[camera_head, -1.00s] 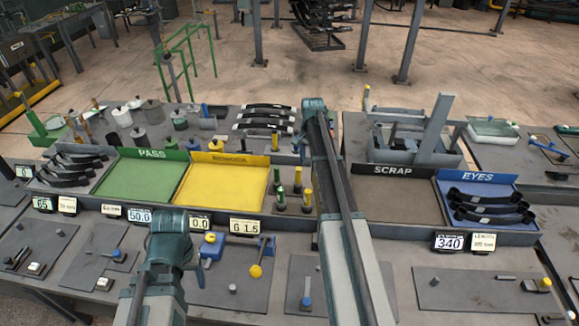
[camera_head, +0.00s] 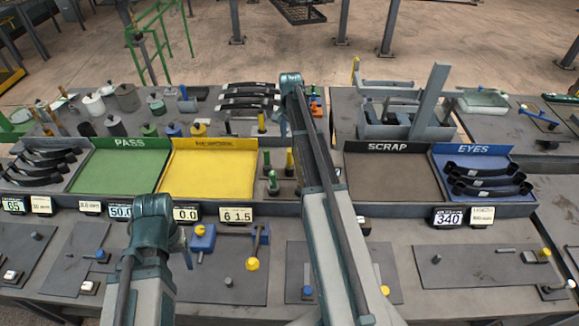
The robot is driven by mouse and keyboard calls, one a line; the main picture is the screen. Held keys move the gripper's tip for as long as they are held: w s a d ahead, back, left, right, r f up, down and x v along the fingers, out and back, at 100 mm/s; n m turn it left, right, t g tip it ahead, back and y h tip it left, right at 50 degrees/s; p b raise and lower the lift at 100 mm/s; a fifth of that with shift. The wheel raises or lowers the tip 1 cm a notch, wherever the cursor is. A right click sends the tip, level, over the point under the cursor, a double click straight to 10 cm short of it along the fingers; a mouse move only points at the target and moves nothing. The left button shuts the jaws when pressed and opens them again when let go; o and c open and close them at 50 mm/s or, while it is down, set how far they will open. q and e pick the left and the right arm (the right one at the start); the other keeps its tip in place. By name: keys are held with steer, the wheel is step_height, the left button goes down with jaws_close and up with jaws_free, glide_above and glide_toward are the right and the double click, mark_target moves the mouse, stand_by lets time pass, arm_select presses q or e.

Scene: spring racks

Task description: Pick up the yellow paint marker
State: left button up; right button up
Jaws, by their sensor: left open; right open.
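A yellow-topped upright marker (camera_head: 290,161) stands in the dark compartment between the yellow tray and my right arm. Green-topped pieces (camera_head: 272,182) stand beside it. Which yellow item is the paint marker is hard to be sure of at this size. My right arm reaches up past the right of this compartment; its gripper end (camera_head: 283,124) points down beyond the marker, and its fingers are barely visible. My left gripper end (camera_head: 186,254) is low in front of the trays, largely hidden by its own arm. Neither shows anything held.
A green PASS tray (camera_head: 122,171), a yellow tray (camera_head: 211,178), a brown SCRAP tray (camera_head: 392,178) and a blue EYES tray (camera_head: 444,187) line the bench. Black springs (camera_head: 248,96) lie behind. A grey upright fixture (camera_head: 430,95) stands behind SCRAP. Small tools lie on front mats.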

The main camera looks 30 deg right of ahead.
mark_target(290, 156)
step_height(290, 156, down, 5)
steer(key=b, duration=0.3)
steer(key=shift+b, duration=0.35)
step_height(290, 156, down, 5)
steer(key=b, duration=0.5)
steer(key=shift+f, duration=0.1)
steer(key=shift+c, duration=0.5)
jaws_close()
